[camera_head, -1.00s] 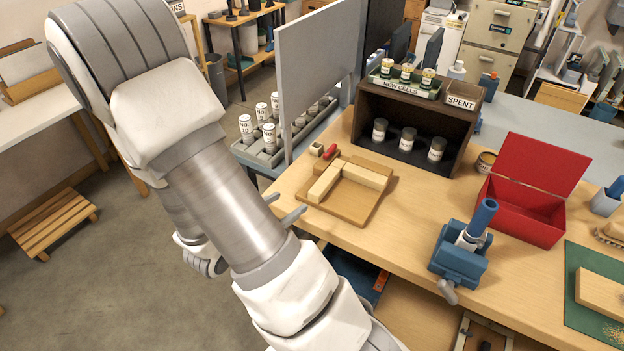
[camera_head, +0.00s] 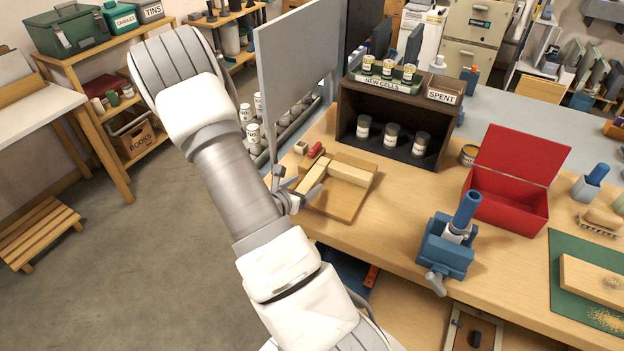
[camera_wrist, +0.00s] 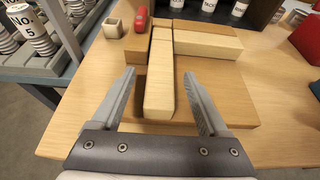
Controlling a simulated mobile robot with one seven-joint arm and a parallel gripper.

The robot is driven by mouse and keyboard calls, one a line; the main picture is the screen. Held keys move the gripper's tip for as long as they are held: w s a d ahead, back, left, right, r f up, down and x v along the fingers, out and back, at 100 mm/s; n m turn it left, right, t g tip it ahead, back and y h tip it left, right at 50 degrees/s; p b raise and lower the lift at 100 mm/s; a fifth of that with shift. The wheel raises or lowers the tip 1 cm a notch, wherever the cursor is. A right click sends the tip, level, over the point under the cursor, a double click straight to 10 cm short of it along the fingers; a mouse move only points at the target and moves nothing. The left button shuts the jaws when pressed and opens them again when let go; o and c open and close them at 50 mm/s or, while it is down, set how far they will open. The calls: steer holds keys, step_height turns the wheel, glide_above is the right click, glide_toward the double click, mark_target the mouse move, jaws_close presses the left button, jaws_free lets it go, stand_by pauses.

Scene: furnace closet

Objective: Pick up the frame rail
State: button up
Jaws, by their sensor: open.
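Two pale wooden rails lie on a wooden board (camera_head: 345,206), meeting in a corner; I cannot tell which one the task names. The near rail (camera_head: 313,178) points towards my gripper, and it also shows in the wrist view (camera_wrist: 158,92). The other rail (camera_head: 350,173) runs across to the right behind it, also in the wrist view (camera_wrist: 210,42). My gripper (camera_head: 289,188) is open and empty at the board's near left edge. In the wrist view its fingers (camera_wrist: 159,74) appear on either side of the near rail, with gaps on both sides. Contact is not visible.
A red-handled object (camera_head: 315,149) and a small open box (camera_head: 300,147) sit behind the board. A grey upright panel (camera_head: 297,75) stands close left of it. A dark shelf box (camera_head: 345,125) with jars stands behind; a blue vice (camera_head: 445,248) and red box (camera_head: 508,205) are right.

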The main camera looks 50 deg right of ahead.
mark_target(313, 178)
steer(key=shift+x, duration=1.3)
jaws_close()
